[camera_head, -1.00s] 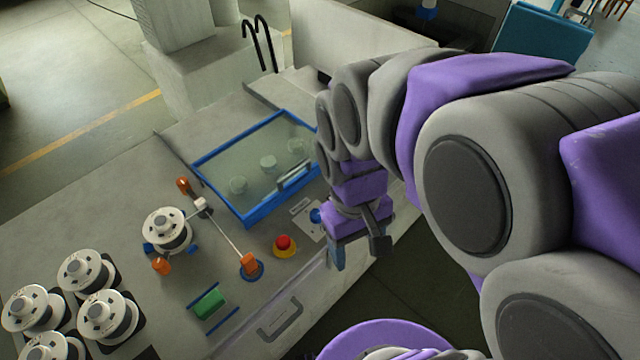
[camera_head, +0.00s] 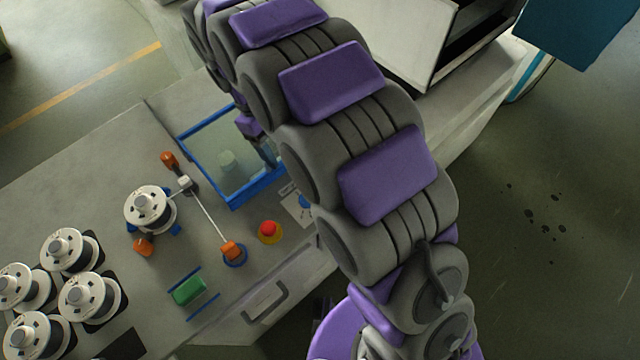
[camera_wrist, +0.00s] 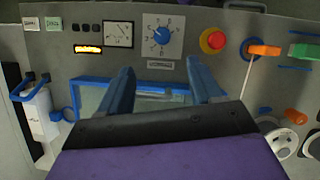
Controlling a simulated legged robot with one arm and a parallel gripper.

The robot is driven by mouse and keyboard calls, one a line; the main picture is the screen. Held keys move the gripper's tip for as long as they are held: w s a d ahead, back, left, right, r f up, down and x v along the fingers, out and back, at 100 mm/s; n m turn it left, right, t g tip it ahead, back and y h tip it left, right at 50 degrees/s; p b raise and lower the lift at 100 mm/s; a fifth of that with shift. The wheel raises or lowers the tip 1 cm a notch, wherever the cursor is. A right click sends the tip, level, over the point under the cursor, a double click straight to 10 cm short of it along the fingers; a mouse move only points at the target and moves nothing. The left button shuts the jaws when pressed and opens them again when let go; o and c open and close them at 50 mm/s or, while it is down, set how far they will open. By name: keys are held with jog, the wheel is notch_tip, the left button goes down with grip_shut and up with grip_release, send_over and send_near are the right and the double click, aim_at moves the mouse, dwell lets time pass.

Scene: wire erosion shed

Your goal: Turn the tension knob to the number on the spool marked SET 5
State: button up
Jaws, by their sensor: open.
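The tension knob (camera_wrist: 162,36) is a blue dial on a white plate with marks, beyond my open fingertips in the wrist view. In the head view the knob (camera_head: 304,202) shows beside my arm, its plate partly hidden. My gripper (camera_wrist: 162,84) is open and empty, with a clear gap between it and the knob. In the head view my arm mostly hides the gripper, over the blue-framed tank. A white spool (camera_head: 149,208) sits on the machine beside the wire path. Several spools (camera_head: 68,250) stand at the left. No SET marking or knob number is legible.
A red stop button (camera_head: 268,229) on a yellow base is close to the knob. An orange wire guide (camera_head: 231,250) and a green block (camera_head: 188,290) are nearby. The blue-framed tank (camera_head: 238,202) lies below the gripper.

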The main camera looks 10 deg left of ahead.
jog(key=f, duration=0.1)
jog(key=b, duration=0.3)
send_near(304, 197)
jog(key=x, duration=0.7)
jog(key=shift+s+d+f, duration=0.1)
jog(key=shift+d+f, duration=0.1)
jog(key=shift+f, duration=0.15)
jog(key=shift+s+f, duration=0.1)
jog(key=shift+f, duration=0.55)
jog(key=shift+d, duration=0.4)
jog(key=shift+a, duration=0.25)
jog(key=c, duration=1.1)
